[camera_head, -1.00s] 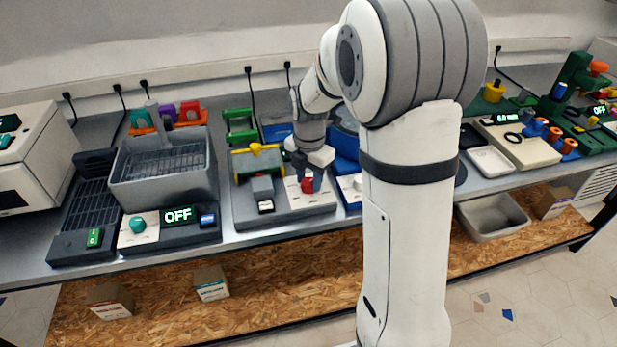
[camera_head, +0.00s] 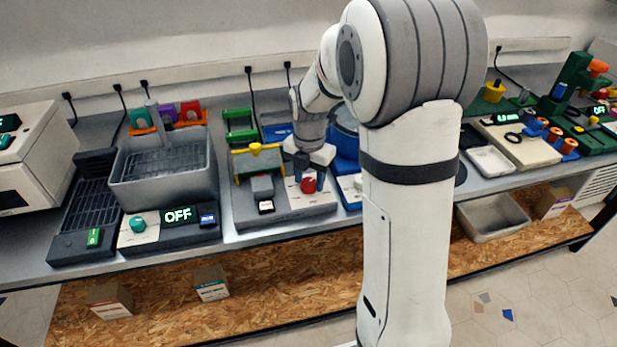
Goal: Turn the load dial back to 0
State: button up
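A red dial (camera_head: 308,186) sits on the pale panel (camera_head: 322,203) at the right front of a grey machine with a yellow frame, left of my arm. My gripper (camera_head: 309,178) points down at this dial, with one dark finger on its left and one on its right. The red front of the dial shows between and below the fingertips. The view is too small to tell whether the fingers press on the dial or stand just clear of it. The dial's marks cannot be read.
Left of this machine stands a grey basin unit (camera_head: 165,170) with a teal knob (camera_head: 138,224) and a display (camera_head: 179,215) reading OFF. A blue machine (camera_head: 345,150) is close on the right of the gripper, partly behind my arm. A green rack (camera_head: 240,125) stands behind.

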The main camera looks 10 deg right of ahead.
aim_at(309, 181)
jog(key=shift+o, duration=1.3)
jog(key=shift+r, duration=0.1)
notch_tip(309, 181, up, 8)
jog(key=shift+f, duration=0.2)
